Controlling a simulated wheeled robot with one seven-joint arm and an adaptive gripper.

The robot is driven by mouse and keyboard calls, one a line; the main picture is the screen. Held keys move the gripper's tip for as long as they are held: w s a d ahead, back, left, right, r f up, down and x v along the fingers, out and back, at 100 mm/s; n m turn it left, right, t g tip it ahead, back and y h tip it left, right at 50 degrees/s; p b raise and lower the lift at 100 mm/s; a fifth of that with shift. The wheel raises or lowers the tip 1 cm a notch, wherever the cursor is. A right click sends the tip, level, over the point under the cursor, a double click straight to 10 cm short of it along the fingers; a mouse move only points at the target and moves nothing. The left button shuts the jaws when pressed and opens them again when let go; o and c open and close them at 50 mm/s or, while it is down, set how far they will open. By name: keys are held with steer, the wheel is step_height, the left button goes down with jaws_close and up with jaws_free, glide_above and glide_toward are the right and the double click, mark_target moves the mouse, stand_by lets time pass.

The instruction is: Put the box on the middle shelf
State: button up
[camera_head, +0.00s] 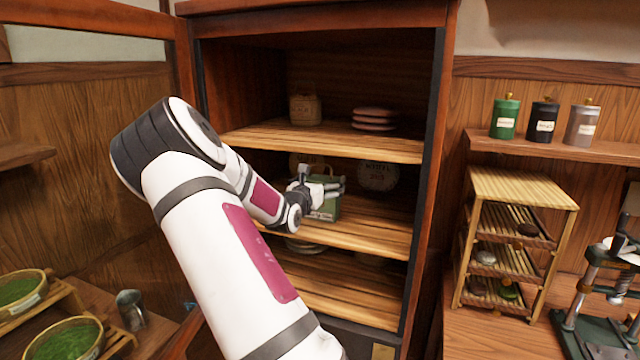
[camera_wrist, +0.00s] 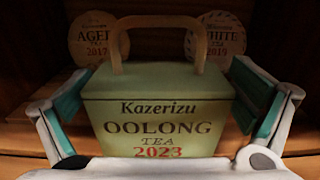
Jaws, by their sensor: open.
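The green box (camera_head: 325,211) stands upright on the middle shelf (camera_head: 385,236) of the wooden cabinet. In the wrist view the box (camera_wrist: 158,112) fills the centre, with a wooden handle on top and the label "Kazerizu Oolong Tea 2023" facing me. My gripper (camera_head: 322,188) reaches into the cabinet at the box. In the wrist view my gripper (camera_wrist: 162,105) is open, with one finger on each side of the box. The fingers look apart from its sides, most clearly at the right. My forearm and gripper hide part of the box and shelf in the head view.
Behind the box stand two round tea cakes, "Aged Tea 2017" (camera_wrist: 97,40) and "White Tea 2019" (camera_wrist: 214,38). The upper shelf (camera_head: 330,140) holds a small container (camera_head: 305,109) and stacked discs (camera_head: 374,119). Cabinet side walls bound the opening. The middle shelf's right front is clear.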

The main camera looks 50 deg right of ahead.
steer(key=v, duration=1.2)
steer(key=s+a+m+g+y, duration=0.55)
steer(key=s+a+m, duration=0.35)
steer(key=s+m, duration=0.4)
steer(key=s+a+r+m+t+y, duration=0.1)
steer(key=a+y, duration=0.3)
steer(key=a, duration=0.6)
steer(key=s+a+r+m+t+y, duration=0.2)
steer(key=s+a+m+t+y, duration=0.1)
steer(key=a, duration=0.8)
steer(key=s+a+r+m+t+y, duration=0.2)
steer(key=s+a+m+y, duration=0.1)
steer(key=a, duration=0.7)
steer(key=shift+s+a+r+m+y, duration=0.3)
steer(key=shift+m+y, duration=0.3)
steer(key=shift+y, duration=0.35)
steer(key=shift+w+f, duration=0.1)
steer(key=shift+f, duration=0.05)
